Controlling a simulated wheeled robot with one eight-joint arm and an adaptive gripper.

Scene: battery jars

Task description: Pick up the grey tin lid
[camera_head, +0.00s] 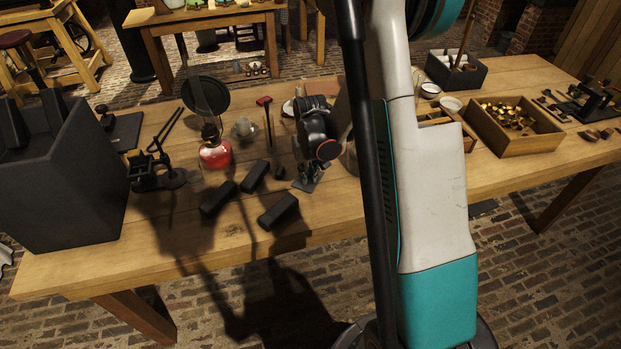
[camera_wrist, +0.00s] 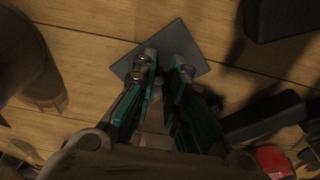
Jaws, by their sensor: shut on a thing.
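The grey tin lid (camera_wrist: 184,42) is a flat, dark grey square plate in the wrist view, at the fingertips of my gripper (camera_wrist: 164,64). My gripper is shut on it, though the fingers hide the exact contact. In the head view my gripper (camera_head: 307,170) points down over the table, and the edge of the grey plate (camera_head: 304,187) shows just below it. I cannot tell whether the lid touches the table or is slightly raised.
A large dark box (camera_head: 70,185) stands at the table's left end. A wooden box of brass pieces (camera_head: 515,145) is at the right. The table's front left (camera_head: 90,270) is bare.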

